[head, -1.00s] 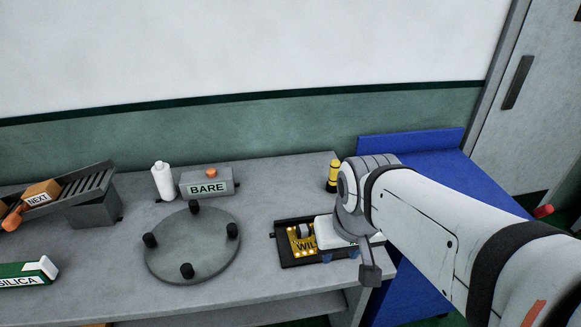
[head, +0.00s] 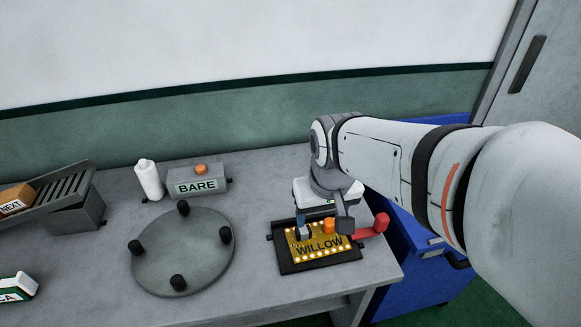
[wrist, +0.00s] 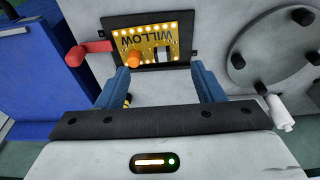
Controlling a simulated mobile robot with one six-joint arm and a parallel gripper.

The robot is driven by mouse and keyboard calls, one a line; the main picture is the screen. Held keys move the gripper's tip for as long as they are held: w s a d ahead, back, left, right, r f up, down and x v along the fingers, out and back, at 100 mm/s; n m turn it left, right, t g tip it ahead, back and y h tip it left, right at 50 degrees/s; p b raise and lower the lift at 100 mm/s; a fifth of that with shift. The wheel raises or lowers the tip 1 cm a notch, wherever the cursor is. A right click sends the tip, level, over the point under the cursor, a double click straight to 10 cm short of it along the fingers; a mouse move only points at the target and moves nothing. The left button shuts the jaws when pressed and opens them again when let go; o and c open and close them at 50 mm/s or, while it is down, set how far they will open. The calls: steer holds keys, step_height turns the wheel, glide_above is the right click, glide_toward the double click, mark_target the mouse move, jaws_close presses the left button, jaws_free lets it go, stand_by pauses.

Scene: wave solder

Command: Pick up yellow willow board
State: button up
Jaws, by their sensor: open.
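The yellow board (head: 320,250), lettered WILLOW, lies flat in a black tray (head: 291,268) at the right end of the grey bench. An orange cylinder (head: 329,225) and a grey part (wrist: 164,53) stand on the board. My gripper (head: 320,226) is open and empty, at the board's back edge in the head view, and covers part of that edge. In the wrist view the board (wrist: 146,42) lies beyond my gripper (wrist: 163,76), roughly in line with the gap between the blue fingers. Neither finger appears to touch it.
A red handle (head: 376,226) sticks out beside the tray. A round grey plate (head: 180,255) with black knobs lies to the left. Behind it are a BARE box (head: 197,183) and a white bottle (head: 148,180). A blue cabinet (head: 418,245) stands at the right.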

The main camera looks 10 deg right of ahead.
mark_target(318, 236)
steer(key=w+f+g, duration=0.1)
steer(key=w+f, duration=0.5)
steer(key=w+f+g+b, duration=0.1)
steer(key=w+f, duration=0.5)
steer(key=shift+a+n, duration=0.2)
steer(key=shift+n, duration=0.1)
step_height(318, 236, down, 8)
steer(key=shift+w+d, duration=0.1)
steer(key=shift+w, duration=0.05)
steer(key=shift+c, duration=0.3)
steer(key=c, duration=1.2)
